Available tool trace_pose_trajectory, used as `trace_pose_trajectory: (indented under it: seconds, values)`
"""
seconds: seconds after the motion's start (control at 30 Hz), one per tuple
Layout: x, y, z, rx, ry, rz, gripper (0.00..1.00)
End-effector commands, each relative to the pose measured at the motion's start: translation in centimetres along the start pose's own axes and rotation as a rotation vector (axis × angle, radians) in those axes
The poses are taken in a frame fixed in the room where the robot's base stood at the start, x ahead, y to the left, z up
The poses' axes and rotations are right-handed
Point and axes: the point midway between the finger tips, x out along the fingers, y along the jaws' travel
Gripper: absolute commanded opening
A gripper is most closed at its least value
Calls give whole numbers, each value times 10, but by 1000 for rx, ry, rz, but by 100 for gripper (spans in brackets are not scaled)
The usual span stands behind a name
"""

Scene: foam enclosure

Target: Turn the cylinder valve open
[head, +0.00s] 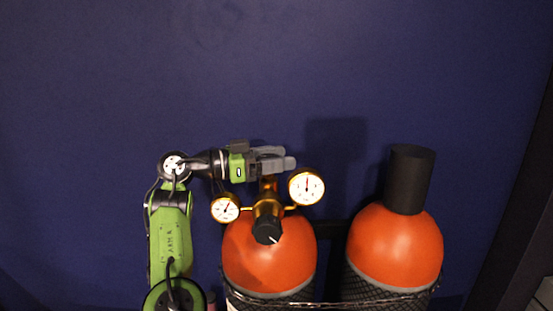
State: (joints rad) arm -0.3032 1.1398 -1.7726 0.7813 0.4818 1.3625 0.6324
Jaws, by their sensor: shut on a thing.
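The left orange cylinder (268,258) carries a brass regulator with a black knob (267,230) at the front and a round gauge on each side. The cylinder valve (268,186) rises behind the regulator, and a small reddish part of it shows below my gripper. My gripper (280,162) reaches in from the left above the regulator, with its grey fingers shut at the top of the valve. The fingers hide what they hold, so the valve's handle and its turned position cannot be seen.
The large gauge (307,186) sits close below right of my fingers, and the small gauge (225,208) is below my wrist. A second orange cylinder (394,248) with a black cap (409,179) stands at right. A dark blue wall (270,70) is behind; the space above is clear.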

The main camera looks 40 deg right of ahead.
Motion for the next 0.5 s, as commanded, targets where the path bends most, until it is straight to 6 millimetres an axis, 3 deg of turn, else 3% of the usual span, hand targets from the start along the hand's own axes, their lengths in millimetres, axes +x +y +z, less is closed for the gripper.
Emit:
trace_pose_trajectory:
  seconds: [0.5]
  values:
    - [-1, -3, 7, 7, -4, -228, 31]
